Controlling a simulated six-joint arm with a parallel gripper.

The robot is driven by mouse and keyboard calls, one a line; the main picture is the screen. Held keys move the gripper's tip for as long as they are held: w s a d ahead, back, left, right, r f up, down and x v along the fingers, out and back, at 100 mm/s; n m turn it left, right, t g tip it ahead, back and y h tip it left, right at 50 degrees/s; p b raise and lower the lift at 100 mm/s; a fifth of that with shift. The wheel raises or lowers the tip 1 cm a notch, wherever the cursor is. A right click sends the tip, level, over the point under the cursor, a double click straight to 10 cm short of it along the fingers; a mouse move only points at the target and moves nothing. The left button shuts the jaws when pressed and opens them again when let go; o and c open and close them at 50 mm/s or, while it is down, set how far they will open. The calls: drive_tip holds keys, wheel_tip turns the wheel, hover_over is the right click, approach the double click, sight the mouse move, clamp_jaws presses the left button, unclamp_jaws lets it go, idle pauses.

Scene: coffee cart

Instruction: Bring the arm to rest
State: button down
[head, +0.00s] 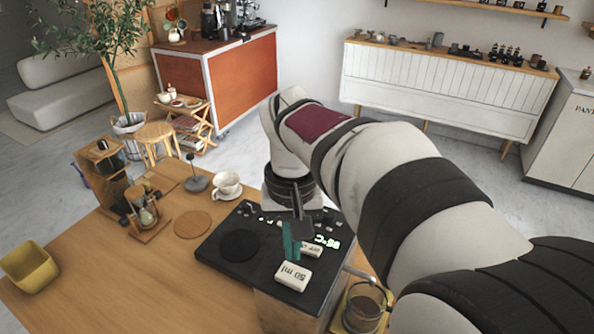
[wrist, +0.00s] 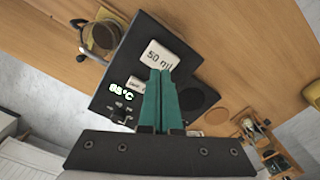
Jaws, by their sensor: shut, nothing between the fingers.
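My gripper (head: 291,241) is shut and empty, with teal fingers pointing down over the black top of the coffee machine (head: 227,269). In the wrist view the shut fingers (wrist: 161,78) lie side by side in front of the machine's black top (wrist: 180,38). The white 50 ml button (head: 293,275) is close to the fingertips in the picture; I cannot tell whether they touch it. It also shows in the wrist view (wrist: 158,56). A second white button is partly hidden behind the fingers. A lit green temperature display (head: 327,241) reads in °C.
A round cork mat (head: 192,224), an hourglass-shaped brewer on a wooden stand (head: 147,214) and a yellow bowl (head: 29,267) are to the left. A glass jug (head: 363,308) is at the front right. The front left tabletop is clear.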

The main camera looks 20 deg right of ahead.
drive_tip(key=shift+r, duration=0.85)
drive_tip(key=shift+s+a, duration=0.1)
drive_tip(key=shift+s, duration=0.2)
drive_tip(key=s+a+f+m+y, duration=0.1)
drive_tip(key=s+a+f, duration=0.1)
drive_tip(key=s, duration=0.7)
drive_tip(key=s+a+f+m, duration=0.1)
drive_tip(key=s+a+f, duration=0.1)
drive_tip(key=s+f, duration=0.3)
drive_tip(key=s, duration=0.4)
drive_tip(key=shift+s+f+m+y, duration=0.3)
drive_tip(key=shift+y, duration=0.1)
